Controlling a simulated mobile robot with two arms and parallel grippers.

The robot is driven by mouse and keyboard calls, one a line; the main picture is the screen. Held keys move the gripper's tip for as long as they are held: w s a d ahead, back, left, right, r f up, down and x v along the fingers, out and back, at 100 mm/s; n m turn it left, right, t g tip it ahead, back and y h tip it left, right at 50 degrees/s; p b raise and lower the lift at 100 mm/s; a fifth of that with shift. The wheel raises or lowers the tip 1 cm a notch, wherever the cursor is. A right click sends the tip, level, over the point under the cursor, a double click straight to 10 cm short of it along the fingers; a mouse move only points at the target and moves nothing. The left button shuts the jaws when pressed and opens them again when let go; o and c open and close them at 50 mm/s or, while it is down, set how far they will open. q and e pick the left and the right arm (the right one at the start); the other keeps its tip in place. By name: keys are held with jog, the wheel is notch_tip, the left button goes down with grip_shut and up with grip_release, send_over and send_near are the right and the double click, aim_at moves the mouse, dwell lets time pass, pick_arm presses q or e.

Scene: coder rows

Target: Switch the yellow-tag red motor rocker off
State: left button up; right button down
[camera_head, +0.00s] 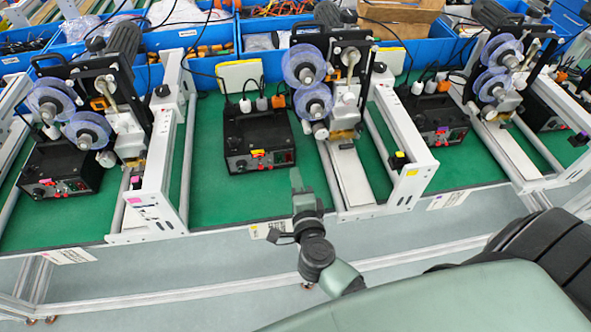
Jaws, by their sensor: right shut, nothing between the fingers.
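A black control box (256,137) stands on the green table in the middle. My right gripper (295,176) is shut and empty. In the picture it points up just below the right end of the panel, over the table's front edge, apart from the rocker. My left gripper is not in view.
A coder machine with blue reels (312,100) and a white frame (405,185) stands right of the box. A pink-tagged box (60,170) is at left, another black box (438,118) at right. Blue bins (205,68) line the back. Green table left of my gripper is clear.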

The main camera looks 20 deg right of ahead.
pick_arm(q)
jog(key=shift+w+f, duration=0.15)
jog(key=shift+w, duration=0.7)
pick_arm(e)
jog(key=s, duration=0.1)
jog(key=s+a+r, duration=0.1)
jog(key=s, duration=0.1)
jog(key=s+r, duration=0.1)
jog(key=shift+s+a+r, duration=0.2)
jog(key=shift+a, duration=0.05)
